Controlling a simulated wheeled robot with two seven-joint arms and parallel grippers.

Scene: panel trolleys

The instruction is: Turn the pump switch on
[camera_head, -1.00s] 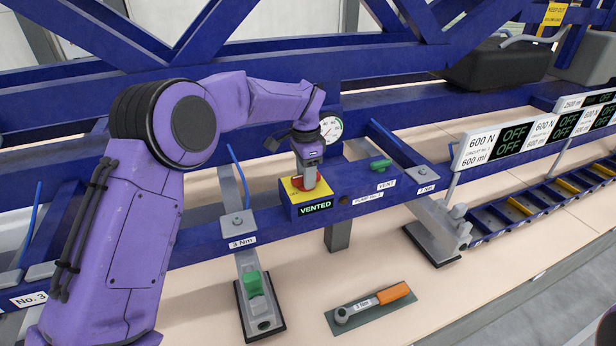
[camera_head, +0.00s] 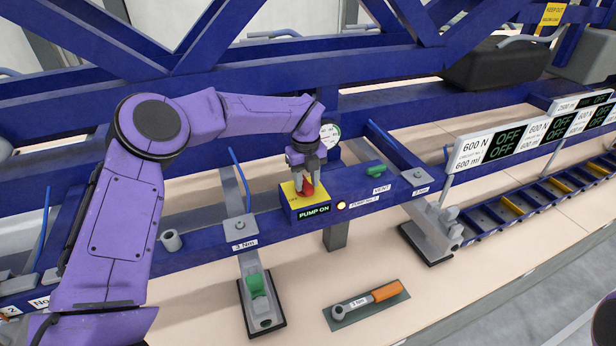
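The pump switch is a red knob (camera_head: 308,189) on a yellow plate, on top of a blue box on the blue rail. The box's display (camera_head: 314,211) reads "PUMP ON", and a small lamp (camera_head: 341,205) beside it is lit yellow. My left gripper (camera_head: 307,181) points down over the knob, with its fingers on either side of it. It looks shut on the knob, and the fingers hide part of it. My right gripper is not in view.
A green lever (camera_head: 376,170) marked "VENT" sits right of the switch. A round gauge (camera_head: 330,133) stands behind. A torque wrench (camera_head: 368,300) with an orange handle lies on a mat on the bench. Display panels (camera_head: 498,146) reading "OFF" stand at right.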

